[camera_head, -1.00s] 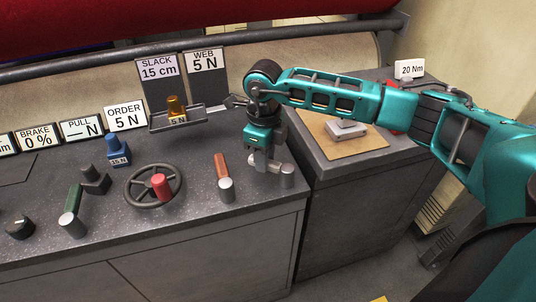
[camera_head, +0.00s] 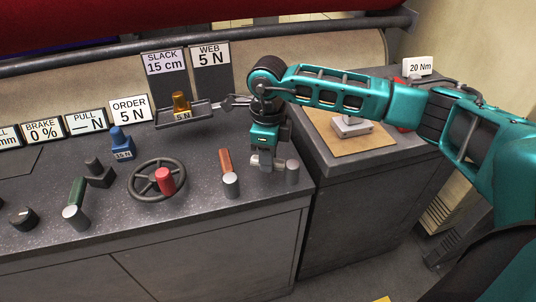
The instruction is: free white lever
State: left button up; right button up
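A lever with a pale grey cylindrical end (camera_head: 292,172) stands at the right end of the dark console, likely the white lever. Its handle is mostly hidden by my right gripper. My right gripper (camera_head: 265,164) points down just left of that end, with its fingers low over the console top. The fingers are small and partly blended with pale parts behind them, so I cannot tell whether they grip the lever. My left gripper is not in view.
An orange-red lever (camera_head: 228,170) stands close left of my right gripper. Farther left are a handwheel (camera_head: 157,182) with a red knob, a green lever (camera_head: 76,202) and a blue weight (camera_head: 121,142). A small tray (camera_head: 186,118) holds a brass weight (camera_head: 181,102).

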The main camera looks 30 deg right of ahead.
jog(key=o, duration=0.5)
jog(key=shift+c, duration=0.2)
jog(key=shift+r, duration=0.1)
notch_tip(320, 180, up, 13)
jog(key=shift+p, duration=0.3)
